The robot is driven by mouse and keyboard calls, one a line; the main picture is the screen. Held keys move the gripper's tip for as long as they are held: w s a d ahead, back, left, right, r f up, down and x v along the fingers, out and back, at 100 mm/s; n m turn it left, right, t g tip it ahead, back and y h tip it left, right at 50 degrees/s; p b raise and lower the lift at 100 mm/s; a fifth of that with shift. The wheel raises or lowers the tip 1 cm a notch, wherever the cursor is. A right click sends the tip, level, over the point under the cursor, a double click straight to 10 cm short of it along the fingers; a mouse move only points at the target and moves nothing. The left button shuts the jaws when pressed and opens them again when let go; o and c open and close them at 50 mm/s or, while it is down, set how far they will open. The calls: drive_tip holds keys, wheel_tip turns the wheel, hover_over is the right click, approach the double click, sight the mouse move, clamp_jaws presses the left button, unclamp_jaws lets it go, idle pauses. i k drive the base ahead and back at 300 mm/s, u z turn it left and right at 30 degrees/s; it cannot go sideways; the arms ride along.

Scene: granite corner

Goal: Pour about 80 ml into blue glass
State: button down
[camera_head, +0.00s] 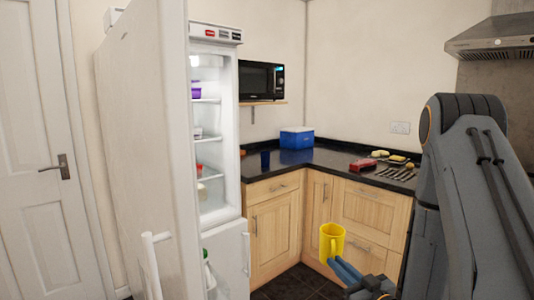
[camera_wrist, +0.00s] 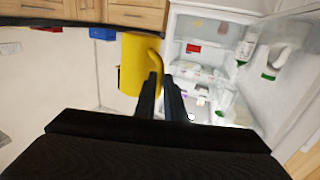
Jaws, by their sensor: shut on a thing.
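The blue glass (camera_head: 265,160) stands on the dark countertop beside the open fridge. The mug (camera_wrist: 132,64) looks about upright in the head view, in the air in front of the lower cabinets and apart from the glass. What is in the mug cannot be seen.
The fridge door (camera_head: 148,120) stands wide open at the left. A blue cool box (camera_head: 297,138) is at the counter's corner, and a red item (camera_head: 362,164) and cutlery lie further right. A microwave (camera_head: 261,80) sits on a shelf above. Counter between glass and red item is mostly clear.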

sight(265, 156)
drive_tip(key=i, duration=1.45)
drive_tip(key=u, duration=0.05)
